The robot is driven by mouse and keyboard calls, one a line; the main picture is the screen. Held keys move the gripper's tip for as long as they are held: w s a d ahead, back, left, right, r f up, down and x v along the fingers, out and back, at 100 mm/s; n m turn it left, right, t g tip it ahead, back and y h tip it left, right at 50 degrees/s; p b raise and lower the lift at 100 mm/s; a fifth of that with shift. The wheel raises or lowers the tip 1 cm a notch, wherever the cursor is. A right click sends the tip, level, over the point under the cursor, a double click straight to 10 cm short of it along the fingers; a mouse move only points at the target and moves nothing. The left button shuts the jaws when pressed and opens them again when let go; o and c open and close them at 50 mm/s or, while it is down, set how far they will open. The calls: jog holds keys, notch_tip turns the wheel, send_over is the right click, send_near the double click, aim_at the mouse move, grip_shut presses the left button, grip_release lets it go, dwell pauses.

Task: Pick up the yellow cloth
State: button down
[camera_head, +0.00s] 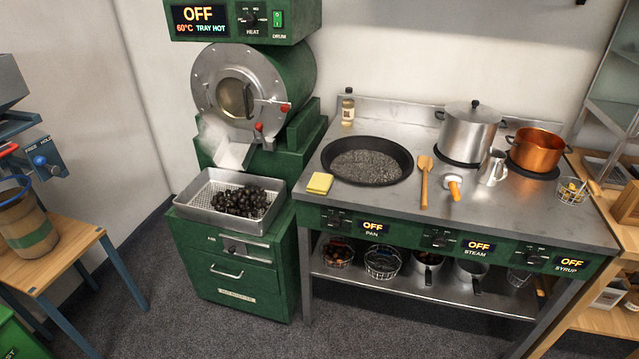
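The yellow cloth (320,183) lies folded in a small square on the steel worktop (398,203), near its front left corner. It is just left of and in front of the wide black pan (366,160), close to the pan's rim. Nothing covers the cloth. My gripper is not in view.
A wooden spatula (425,181), a small white-and-orange tool (453,187) and a steel jug (492,168) stand or lie right of the pan. A bottle (347,107) stands behind it. A tray (204,205) of chestnuts sits left, below the green roaster (292,85).

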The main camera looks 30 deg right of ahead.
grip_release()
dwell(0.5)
